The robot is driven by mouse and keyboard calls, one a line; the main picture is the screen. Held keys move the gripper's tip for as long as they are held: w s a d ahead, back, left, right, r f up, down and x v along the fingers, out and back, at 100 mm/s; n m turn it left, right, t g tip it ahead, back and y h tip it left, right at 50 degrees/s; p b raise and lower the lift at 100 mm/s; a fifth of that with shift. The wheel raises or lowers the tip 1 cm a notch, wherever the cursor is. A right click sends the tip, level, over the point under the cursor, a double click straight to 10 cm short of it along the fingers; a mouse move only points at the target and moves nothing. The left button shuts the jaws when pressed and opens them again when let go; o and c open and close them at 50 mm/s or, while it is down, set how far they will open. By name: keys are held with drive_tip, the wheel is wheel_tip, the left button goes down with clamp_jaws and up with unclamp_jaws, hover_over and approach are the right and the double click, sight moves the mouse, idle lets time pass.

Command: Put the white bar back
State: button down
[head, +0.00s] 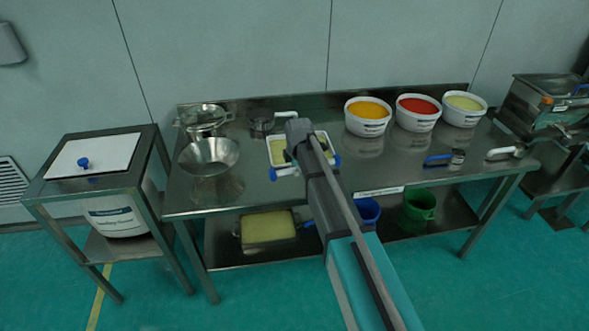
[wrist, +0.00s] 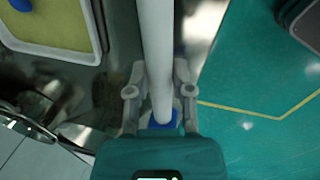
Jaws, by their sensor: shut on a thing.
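My gripper (wrist: 160,95) is shut on a white bar (wrist: 156,55) that runs between its two fingers, with a blue end (wrist: 163,122) close to my palm. In the head view my arm reaches over the front edge of the steel table, and my gripper is mostly hidden behind it. A short white stretch of the bar (head: 287,171) with a blue end shows left of my arm; another blue end shows to the right. The bar is at the front side of a white tray of yellow material (head: 277,150); contact cannot be told.
The steel table (head: 260,190) holds metal sieves and bowls (head: 208,155) at left, and tubs of orange (head: 368,115), red (head: 418,112) and pale yellow (head: 464,108) material at right. A blue-handled tool (head: 438,160) lies near the right. Blue and green (head: 419,204) buckets stand on the lower shelf.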

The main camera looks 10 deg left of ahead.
sight(295, 187)
drive_tip(key=shift+f, duration=0.1)
drive_tip(key=shift+f+b, duration=3.05)
drive_tip(key=shift+b, duration=0.1)
drive_tip(key=shift+f, duration=0.25)
drive_tip(key=shift+c, duration=2.1)
unclamp_jaws()
drive_tip(key=o, duration=0.4)
drive_tip(key=shift+r, duration=0.15)
